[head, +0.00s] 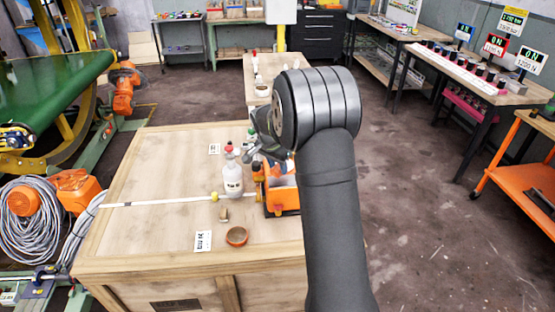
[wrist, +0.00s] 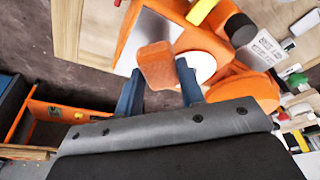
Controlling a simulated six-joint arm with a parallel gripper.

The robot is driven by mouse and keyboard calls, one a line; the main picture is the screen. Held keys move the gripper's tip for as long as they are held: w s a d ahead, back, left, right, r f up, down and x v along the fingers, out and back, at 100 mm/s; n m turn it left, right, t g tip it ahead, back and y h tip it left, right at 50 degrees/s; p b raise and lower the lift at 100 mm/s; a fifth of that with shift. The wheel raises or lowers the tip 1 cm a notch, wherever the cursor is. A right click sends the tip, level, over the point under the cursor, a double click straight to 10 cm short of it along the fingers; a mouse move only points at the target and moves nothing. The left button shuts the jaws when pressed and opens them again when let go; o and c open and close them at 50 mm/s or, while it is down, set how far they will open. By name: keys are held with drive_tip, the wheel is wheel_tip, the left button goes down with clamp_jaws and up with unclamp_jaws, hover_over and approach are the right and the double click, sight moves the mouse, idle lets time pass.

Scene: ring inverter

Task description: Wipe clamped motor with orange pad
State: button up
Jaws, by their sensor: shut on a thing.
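In the wrist view the orange pad (wrist: 156,66) sits between the two blue-grey fingers of my gripper (wrist: 158,86), which is shut on it. Just beyond the pad is an orange fixture (wrist: 205,40) with a pale flat plate and a white round part (wrist: 197,67), perhaps the clamped motor; the pad and a finger partly cover it. I cannot tell whether the pad touches it. In the head view the orange fixture (head: 285,200) stands on the wooden crate top, partly behind my arm. The pad is not clearly visible there.
On the crate top (head: 150,180), a white bottle (head: 232,178) stands left of the fixture, with an orange-brown bowl (head: 237,236) and a small tan block (head: 223,214) in front. A pale strip (head: 160,203) crosses the top. The crate's left side is mostly clear.

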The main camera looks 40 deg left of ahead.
drive_tip(key=shift+f, duration=0.85)
drive_tip(key=shift+w+d+f, duration=0.6)
drive_tip(key=shift+w+d, duration=0.05)
drive_tip(key=shift+c, duration=1)
drive_tip(key=shift+w+d, duration=0.8)
drive_tip(key=shift+s+a, duration=1.35)
drive_tip(key=shift+s, duration=0.05)
drive_tip(key=shift+a+r, duration=0.1)
drive_tip(key=shift+r, duration=4)
